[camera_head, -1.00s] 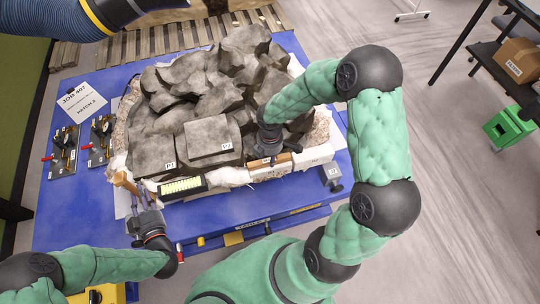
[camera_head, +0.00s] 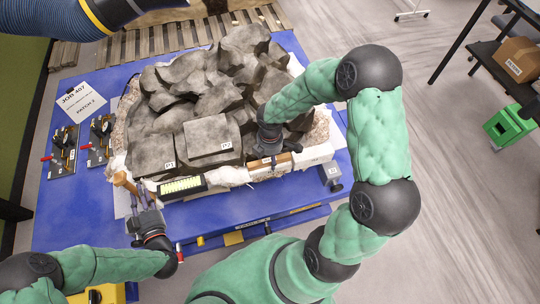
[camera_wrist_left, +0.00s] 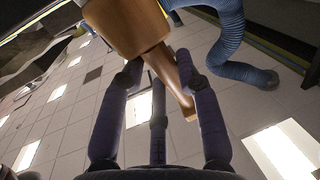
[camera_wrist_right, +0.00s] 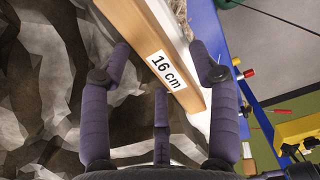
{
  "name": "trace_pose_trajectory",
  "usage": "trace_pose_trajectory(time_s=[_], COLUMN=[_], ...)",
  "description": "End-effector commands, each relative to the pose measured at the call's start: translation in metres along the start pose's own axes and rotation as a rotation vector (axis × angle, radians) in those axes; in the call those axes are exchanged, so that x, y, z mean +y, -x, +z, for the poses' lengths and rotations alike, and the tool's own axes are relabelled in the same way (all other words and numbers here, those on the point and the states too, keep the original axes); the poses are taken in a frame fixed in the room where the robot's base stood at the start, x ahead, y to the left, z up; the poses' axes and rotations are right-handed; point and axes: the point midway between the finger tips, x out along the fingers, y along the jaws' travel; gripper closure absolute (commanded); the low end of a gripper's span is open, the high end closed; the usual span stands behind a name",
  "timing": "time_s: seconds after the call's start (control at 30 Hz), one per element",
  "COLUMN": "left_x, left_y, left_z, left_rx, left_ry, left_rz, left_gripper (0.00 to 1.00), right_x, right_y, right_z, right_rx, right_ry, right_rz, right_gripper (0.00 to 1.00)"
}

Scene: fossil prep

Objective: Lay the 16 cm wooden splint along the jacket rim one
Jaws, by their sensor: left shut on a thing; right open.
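The 16 cm wooden splint (camera_head: 268,165) lies on the white jacket rim (camera_head: 232,175) at the front of the dark rock. In the right wrist view the splint (camera_wrist_right: 140,27) shows its "16 cm" label. My right gripper (camera_head: 270,153) is over the splint. Its fingers (camera_wrist_right: 163,72) are open, with the splint passing between them; I cannot tell if they touch it. My left gripper (camera_head: 137,203) is shut on a wooden mallet (camera_head: 122,179) near the table's front left. The left wrist view shows the mallet handle (camera_wrist_left: 170,73) between the fingers, its thick head (camera_wrist_left: 125,25) above.
The fossil rock (camera_head: 205,90) fills the middle of the blue table (camera_head: 60,215). A black-framed strip with pale green cells (camera_head: 182,187) lies at the front rim. A grey block (camera_head: 331,175) stands at the right. Small fixtures (camera_head: 64,148) and a job sheet (camera_head: 80,102) are at the left.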

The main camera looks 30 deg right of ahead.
Motion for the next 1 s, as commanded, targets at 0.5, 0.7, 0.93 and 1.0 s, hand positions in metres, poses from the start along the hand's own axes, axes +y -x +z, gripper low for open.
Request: trace_pose_trajectory(time_s=[0.5, 0.7, 0.93, 1.0], left_x=[0.0, 0.0, 0.0, 0.0], left_y=[0.0, 0.0, 0.0, 0.0], left_z=[0.0, 0.0, 0.0, 0.0], left_rx=[0.001, 0.001, 0.001, 0.001], left_ry=[0.0, 0.0, 0.0, 0.0], left_rz=[0.0, 0.0, 0.0, 0.0], left_gripper=[1.0, 1.0, 1.0, 1.0], right_x=[0.001, 0.001, 0.0, 0.0], right_y=[0.065, 0.099, 0.118, 0.12], right_z=[0.0, 0.0, 0.0, 0.0], right_rx=[0.001, 0.001, 0.001, 0.0], right_ry=[0.0, 0.0, 0.0, 0.0], right_rz=[0.005, 0.004, 0.001, 0.0], right_gripper=[0.39, 0.39, 0.39, 0.39])
